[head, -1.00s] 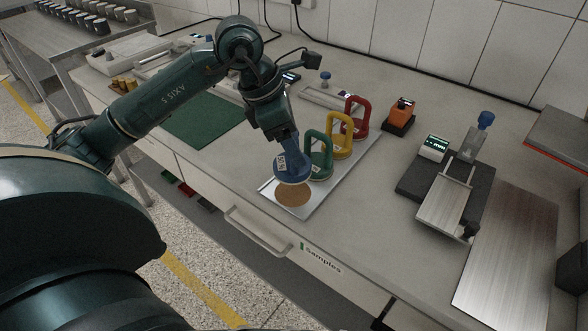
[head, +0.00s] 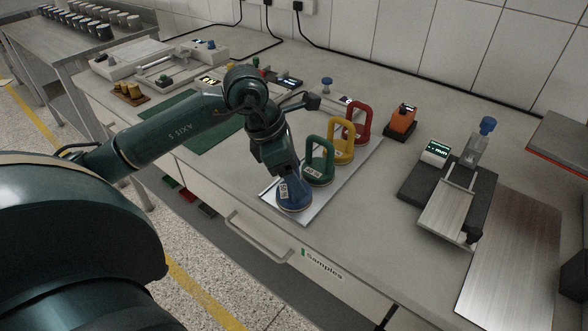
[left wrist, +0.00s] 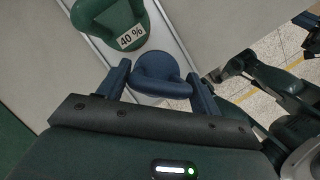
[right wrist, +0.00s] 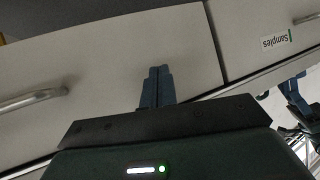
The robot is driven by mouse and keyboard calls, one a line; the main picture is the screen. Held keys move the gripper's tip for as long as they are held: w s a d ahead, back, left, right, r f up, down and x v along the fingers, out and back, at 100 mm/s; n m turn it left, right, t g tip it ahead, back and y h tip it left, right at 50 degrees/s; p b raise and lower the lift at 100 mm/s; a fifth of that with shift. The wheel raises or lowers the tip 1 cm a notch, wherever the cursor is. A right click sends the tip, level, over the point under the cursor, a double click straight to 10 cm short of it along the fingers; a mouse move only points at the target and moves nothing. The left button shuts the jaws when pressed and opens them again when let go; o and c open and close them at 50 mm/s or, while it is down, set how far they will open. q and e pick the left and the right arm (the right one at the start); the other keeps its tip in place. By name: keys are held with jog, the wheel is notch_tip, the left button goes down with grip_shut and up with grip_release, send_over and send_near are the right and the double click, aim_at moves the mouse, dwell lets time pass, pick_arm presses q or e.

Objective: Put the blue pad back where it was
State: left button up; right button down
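The blue pad (head: 294,197) is at the near end of the silver tray (head: 314,212), over the spot where the tan disc showed before. It looks upright; I cannot tell whether it fully touches the tray. My left gripper (head: 286,178) comes down over it. In the left wrist view the two fingers (left wrist: 161,88) press against both ends of the blue pad's handle (left wrist: 163,86). My right gripper (right wrist: 157,88) is shut and empty in front of the drawer fronts. The tan disc is hidden now.
The green pad (head: 319,174), yellow pad (head: 341,147) and red pad (head: 359,124) stand in a row behind the blue one, the green one close by. A black-based device (head: 414,187) and a metal plate (head: 510,245) lie to the right.

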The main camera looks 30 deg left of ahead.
pick_arm(q)
jog(key=o, duration=0.4)
jog(key=shift+r, duration=0.1)
jog(key=v, duration=1.2)
jog(key=shift+d+r, duration=0.1)
